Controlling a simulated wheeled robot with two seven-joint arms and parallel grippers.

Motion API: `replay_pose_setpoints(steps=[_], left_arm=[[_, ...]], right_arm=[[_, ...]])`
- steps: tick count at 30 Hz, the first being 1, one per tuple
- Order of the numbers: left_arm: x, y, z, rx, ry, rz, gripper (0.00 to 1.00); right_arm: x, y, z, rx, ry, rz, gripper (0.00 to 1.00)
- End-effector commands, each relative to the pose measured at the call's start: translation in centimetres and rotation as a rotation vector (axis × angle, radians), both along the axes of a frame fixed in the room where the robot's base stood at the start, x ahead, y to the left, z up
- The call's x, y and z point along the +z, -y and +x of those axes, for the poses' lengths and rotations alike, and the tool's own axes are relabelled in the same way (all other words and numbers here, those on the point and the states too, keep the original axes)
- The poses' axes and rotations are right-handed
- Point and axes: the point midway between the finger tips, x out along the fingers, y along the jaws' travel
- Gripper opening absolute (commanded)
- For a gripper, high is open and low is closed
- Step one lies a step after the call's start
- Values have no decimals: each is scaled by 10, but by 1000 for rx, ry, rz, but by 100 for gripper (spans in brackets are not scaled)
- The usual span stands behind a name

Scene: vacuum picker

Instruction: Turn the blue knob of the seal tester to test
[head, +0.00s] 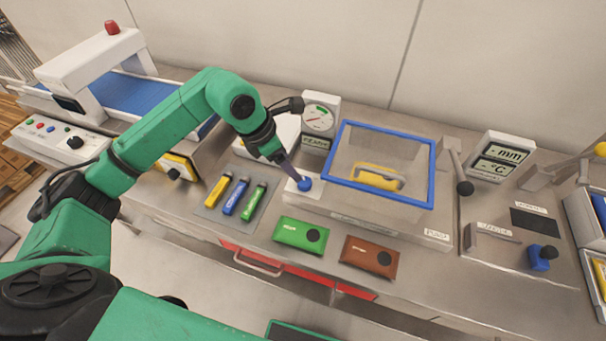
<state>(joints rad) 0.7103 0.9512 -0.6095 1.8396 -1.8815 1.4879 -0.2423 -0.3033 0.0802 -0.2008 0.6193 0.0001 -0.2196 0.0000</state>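The blue knob (305,184) sits on a white plate at the left end of the seal tester, beside its clear chamber with a blue rim (432,190). A yellow pouch (378,177) lies inside the chamber. My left gripper (298,180) reaches down from the upper left, its narrow dark fingers at the knob's left side. The fingers overlap in this view, so I cannot tell whether they grip the knob or only touch it. The knob's pointer direction is too small to read. My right gripper is not in view.
A round gauge (320,118) with a small display stands behind the knob. Yellow, blue and green sticks (236,196) lie at left. Green (300,234) and brown (369,257) pouches lie in front.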

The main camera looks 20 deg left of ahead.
Motion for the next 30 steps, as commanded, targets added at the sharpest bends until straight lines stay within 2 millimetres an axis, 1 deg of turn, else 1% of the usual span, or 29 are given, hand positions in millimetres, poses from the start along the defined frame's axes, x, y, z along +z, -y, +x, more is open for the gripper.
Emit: replay_pose_setpoints(steps=[1, 3, 6, 10, 12, 14, 20, 21, 23, 24, 27, 30], left_arm=[[-9, 5, 2, -2, -7, -2, 76], [-26, 11, 7, -2, -6, -3, 76], [-50, 18, 14, -2, -6, -4, 76], [-74, 25, 21, -1, -3, -4, 76], [-82, 27, 22, -2, -2, -5, 76], [-86, 28, 23, -1, -1, -3, 76], [-88, 28, 24, -2, 0, -2, 76], [-87, 28, 24, -2, 0, -2, 72], [-87, 28, 24, -2, 0, -2, 49], [-87, 28, 24, -2, 0, -2, 34], [-87, 28, 24, -2, 0, -2, 0], [-87, 28, 24, -3, 1, -3, 0]], right_arm=[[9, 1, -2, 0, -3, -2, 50], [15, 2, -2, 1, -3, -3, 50], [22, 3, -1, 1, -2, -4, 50], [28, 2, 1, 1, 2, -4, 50], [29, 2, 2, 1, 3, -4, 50], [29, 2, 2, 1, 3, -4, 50], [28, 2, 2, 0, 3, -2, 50], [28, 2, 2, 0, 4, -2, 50], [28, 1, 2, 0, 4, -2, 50], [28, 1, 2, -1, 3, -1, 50], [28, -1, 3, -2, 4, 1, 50], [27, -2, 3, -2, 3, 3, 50]])
